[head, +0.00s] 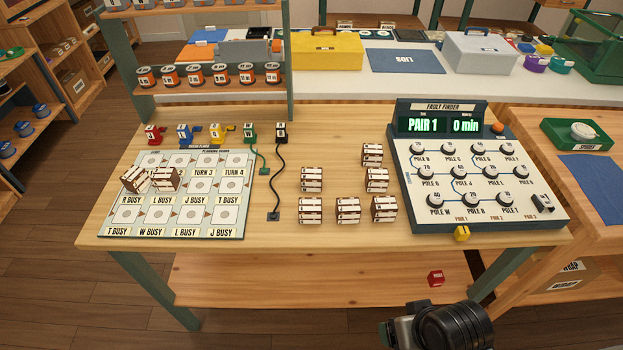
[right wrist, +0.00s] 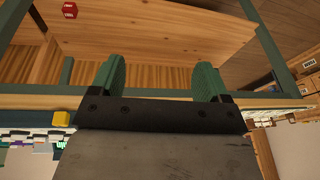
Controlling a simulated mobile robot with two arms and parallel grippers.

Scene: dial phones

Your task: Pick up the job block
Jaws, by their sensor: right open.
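Several brown-and-white job blocks stand in the middle of the wooden table in the head view: one at the back (head: 372,154), two in the middle at left (head: 312,180) and right (head: 377,180), and a front row at left (head: 310,211), centre (head: 347,211) and right (head: 384,208). Two more, a left one (head: 135,179) and a right one (head: 166,179), sit on the planning board (head: 180,221). My right gripper (right wrist: 158,80) is open and empty in the right wrist view, with green fingers apart. My right arm shows low in the head view, away from the blocks. My left gripper is out of view.
The fault finder panel (head: 476,190) fills the table's right side. A yellow cube (head: 462,233) sits at the front edge below it. A red cube (head: 436,278) is on the lower shelf (head: 300,280). A black cord (head: 276,185) lies between board and blocks.

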